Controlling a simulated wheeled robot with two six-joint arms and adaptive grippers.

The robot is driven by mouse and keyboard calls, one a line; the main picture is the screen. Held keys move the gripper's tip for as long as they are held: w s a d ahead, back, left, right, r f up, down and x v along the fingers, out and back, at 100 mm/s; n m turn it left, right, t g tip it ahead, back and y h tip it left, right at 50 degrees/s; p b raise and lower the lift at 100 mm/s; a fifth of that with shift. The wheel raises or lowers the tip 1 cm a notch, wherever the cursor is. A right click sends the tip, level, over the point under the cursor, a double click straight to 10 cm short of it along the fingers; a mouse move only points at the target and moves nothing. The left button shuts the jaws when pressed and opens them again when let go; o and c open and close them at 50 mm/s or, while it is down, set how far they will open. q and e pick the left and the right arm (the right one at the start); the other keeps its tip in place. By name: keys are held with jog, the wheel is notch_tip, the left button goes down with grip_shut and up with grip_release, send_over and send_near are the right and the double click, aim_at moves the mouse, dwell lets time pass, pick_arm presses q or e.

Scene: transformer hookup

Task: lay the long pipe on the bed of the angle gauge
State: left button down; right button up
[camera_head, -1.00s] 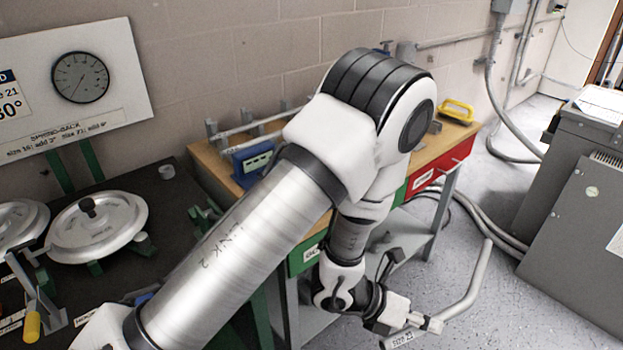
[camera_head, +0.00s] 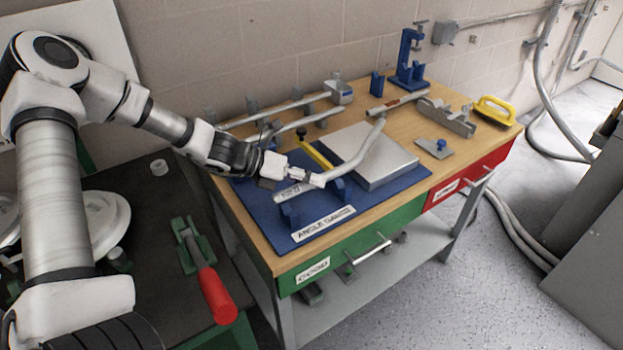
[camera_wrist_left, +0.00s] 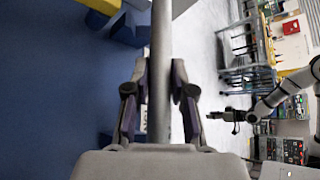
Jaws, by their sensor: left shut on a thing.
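A long grey pipe (camera_head: 349,165) with a bend near its far end is in my left gripper (camera_head: 304,178). In the left wrist view the two fingers (camera_wrist_left: 160,105) close on the pipe (camera_wrist_left: 161,50) from both sides. The pipe is over the angle gauge, a blue base (camera_head: 262,208) with blue supports, a yellow arm (camera_head: 315,154) and a grey plate (camera_head: 385,161). I cannot tell whether the pipe touches the supports. My right gripper (camera_wrist_left: 232,117) shows small at the right of the left wrist view, away from the pipe; its opening is unclear.
Other pipes (camera_head: 285,108) lie on a rack behind the gauge. A blue clamp stand (camera_head: 409,62), a grey block (camera_head: 446,117) and a yellow-handled tool (camera_head: 494,111) stand farther right on the wooden bench (camera_head: 256,246). A red-handled tool (camera_head: 215,293) is on the dark table at left.

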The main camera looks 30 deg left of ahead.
pick_arm(q)
jog(key=shift+s+d+r, duration=0.1)
jog(key=shift+s, duration=0.2)
jog(key=shift+s+f+b, duration=0.1)
jog(key=shift+f+b, duration=0.2)
jog(key=shift+b, duration=0.05)
jog(key=shift+w+f+b, duration=0.2)
jog(key=shift+f+b, duration=0.8)
jog(key=shift+f, duration=0.25)
jog(key=shift+f+b, duration=0.4)
jog(key=shift+f, duration=0.05)
jog(key=c, duration=0.9)
grip_release()
jog(key=shift+s, duration=0.1)
jog(key=shift+r, duration=0.1)
